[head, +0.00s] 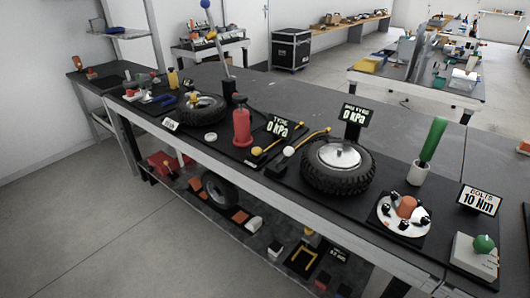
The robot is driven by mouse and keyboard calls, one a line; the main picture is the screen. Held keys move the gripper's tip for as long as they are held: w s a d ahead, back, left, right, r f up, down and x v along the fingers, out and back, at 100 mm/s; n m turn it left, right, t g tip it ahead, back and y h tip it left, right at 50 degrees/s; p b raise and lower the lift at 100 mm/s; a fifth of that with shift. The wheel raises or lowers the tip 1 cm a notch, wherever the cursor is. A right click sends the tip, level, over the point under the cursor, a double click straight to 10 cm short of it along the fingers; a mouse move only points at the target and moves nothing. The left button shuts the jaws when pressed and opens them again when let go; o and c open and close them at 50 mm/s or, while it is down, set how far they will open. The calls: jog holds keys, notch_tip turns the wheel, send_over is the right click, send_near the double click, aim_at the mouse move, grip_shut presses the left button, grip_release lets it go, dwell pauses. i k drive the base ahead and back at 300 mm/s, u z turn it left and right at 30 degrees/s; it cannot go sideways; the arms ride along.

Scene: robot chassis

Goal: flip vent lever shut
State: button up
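Two thin yellow levers or rods lie on the black mat, one (278,139) left of the other (312,137). Each has a rounded piece at its near end, one yellow and one white. I cannot tell which, if either, is the vent lever, or its position. A sign reading TYRE 0 kPa (284,127) stands behind the left rod. A red cylinder (241,127) stands left of them. A tyre with a silver hub (338,169) lies flat to their right, with another 0 kPa sign (352,115) behind it. My gripper is not in view.
The long workbench (415,130) holds a smaller tyre (203,107) at left. At right are a green-handled tool (433,139) in a white cup, a white disc (388,217) with black knobs, and a grey block (474,259) with a green ball. Floor (90,215) in front is clear.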

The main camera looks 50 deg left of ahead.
aim_at(288, 151)
jog(key=u, duration=2.3)
jog(key=k, duration=0.85)
jog(key=u, duration=0.9)
jog(key=k, duration=0.55)
jog(key=u, duration=0.3)
jog(key=i, duration=0.4)
jog(key=z, duration=0.8)
jog(key=i, duration=0.85)
jog(key=z, duration=0.95)
jog(key=i, duration=0.7)
jog(key=z, duration=0.3)
